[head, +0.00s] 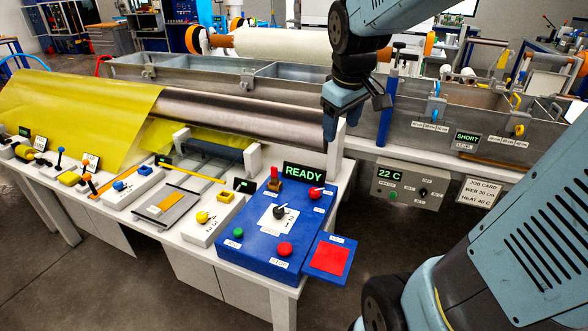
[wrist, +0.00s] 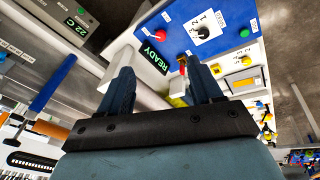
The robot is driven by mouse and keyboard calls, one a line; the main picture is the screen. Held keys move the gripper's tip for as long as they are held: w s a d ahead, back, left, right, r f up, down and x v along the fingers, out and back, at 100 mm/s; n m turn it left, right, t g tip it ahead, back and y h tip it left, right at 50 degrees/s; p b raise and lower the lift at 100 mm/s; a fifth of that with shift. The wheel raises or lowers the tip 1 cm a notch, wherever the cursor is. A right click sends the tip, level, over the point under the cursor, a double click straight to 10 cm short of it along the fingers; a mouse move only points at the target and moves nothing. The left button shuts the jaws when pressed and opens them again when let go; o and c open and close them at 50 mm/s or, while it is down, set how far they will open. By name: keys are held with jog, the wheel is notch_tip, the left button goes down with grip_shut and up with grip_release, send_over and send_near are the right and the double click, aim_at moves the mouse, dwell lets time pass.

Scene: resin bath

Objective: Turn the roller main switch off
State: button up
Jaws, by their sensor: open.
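The blue roller control panel (head: 255,245) stands at the near right end of the white bench. A red-handled rotary switch (head: 316,192) sits at its back right; its small label is unreadable, so I cannot confirm it is the main switch. A red upright lever (head: 274,174) stands at the back left and also shows beyond my fingers in the wrist view (wrist: 182,63). A black numbered knob (head: 279,211) is mid-panel. The display (head: 304,173) reads READY. My gripper (head: 333,128) is open and empty, above and behind the panel, apart from it.
The panel also has a green button (head: 237,233) and a red button (head: 285,249). A red pad (head: 330,259) juts from its right side. Left are small control boxes and yellow film (head: 75,110). The metal bath (head: 425,125) and heater box (head: 408,188) stand behind.

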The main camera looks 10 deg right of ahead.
jog(key=w+f+n+g, duration=0.2)
jog(key=w+f+n, duration=0.2)
jog(key=w+f, duration=0.45)
jog(key=n+g, duration=0.1)
jog(key=n, duration=0.3)
send_over(313, 190)
notch_tip(313, 190, down, 9)
jog(key=shift+y, duration=0.4)
notch_tip(313, 190, down, 13)
jog(key=shift+r, duration=0.1)
jog(key=shift+c, duration=0.4)
jog(key=c, duration=0.9)
jog(key=shift+w+a, duration=0.1)
jog(key=shift+c, duration=0.4)
